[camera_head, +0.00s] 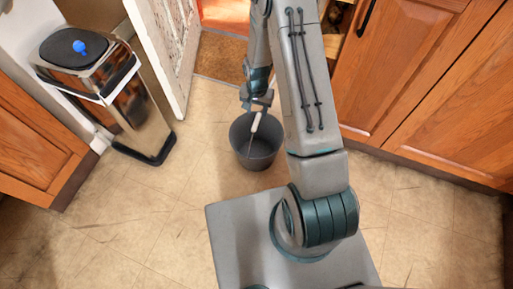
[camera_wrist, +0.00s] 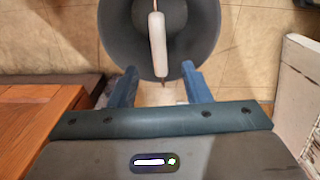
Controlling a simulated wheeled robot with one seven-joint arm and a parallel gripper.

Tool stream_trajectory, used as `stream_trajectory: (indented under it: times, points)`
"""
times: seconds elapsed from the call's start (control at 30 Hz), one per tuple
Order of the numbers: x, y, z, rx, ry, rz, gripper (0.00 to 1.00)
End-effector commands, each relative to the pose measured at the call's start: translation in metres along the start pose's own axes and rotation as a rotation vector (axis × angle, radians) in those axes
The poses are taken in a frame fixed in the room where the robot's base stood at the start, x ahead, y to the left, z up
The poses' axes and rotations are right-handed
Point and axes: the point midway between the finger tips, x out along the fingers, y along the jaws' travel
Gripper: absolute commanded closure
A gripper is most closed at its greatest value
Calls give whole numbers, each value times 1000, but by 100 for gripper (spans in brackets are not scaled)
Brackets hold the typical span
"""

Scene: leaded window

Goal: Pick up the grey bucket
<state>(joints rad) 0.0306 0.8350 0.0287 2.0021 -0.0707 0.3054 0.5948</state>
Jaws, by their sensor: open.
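The grey bucket (camera_head: 257,163) stands upright on the tiled floor, just in front of my arm's end in the head view. Its white handle grip (camera_head: 255,122) and thin wire show over the opening. In the wrist view the bucket (camera_wrist: 203,30) fills the top middle, with the white grip (camera_wrist: 157,45) running up and down across its mouth. My gripper (camera_wrist: 161,76) is open, its two blue fingers apart at the bucket's near rim, with the handle's lower end between them. In the head view my gripper (camera_head: 257,98) is at the bucket's far rim; whether it touches is unclear.
A shiny metal bin (camera_head: 130,95) with a black lid and a blue item (camera_head: 80,47) on top stands at the left. A worn white door (camera_head: 170,45) is behind it. Wooden cupboards (camera_head: 425,75) line the right. Floor left of the bucket is clear.

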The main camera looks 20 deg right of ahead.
Motion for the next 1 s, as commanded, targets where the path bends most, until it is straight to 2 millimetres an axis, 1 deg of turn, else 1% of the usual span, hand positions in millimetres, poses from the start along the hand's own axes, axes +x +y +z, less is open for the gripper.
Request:
stream_trajectory:
  times: [0.03,0.1,0.2,0.47,0.57,0.7,0.8,0.87,1.0]
  points:
    - [16,0,1,1,-3,2,56]
    - [28,0,1,1,-2,1,56]
    - [42,0,0,-1,-1,1,56]
    - [56,0,2,-1,0,0,56]
    - [67,0,4,-1,-1,0,56]
    - [88,1,10,-3,-2,1,56]
    - [100,1,9,-1,-1,0,56]
    - [103,1,9,0,-1,0,56]
    - [102,1,8,0,0,0,56]
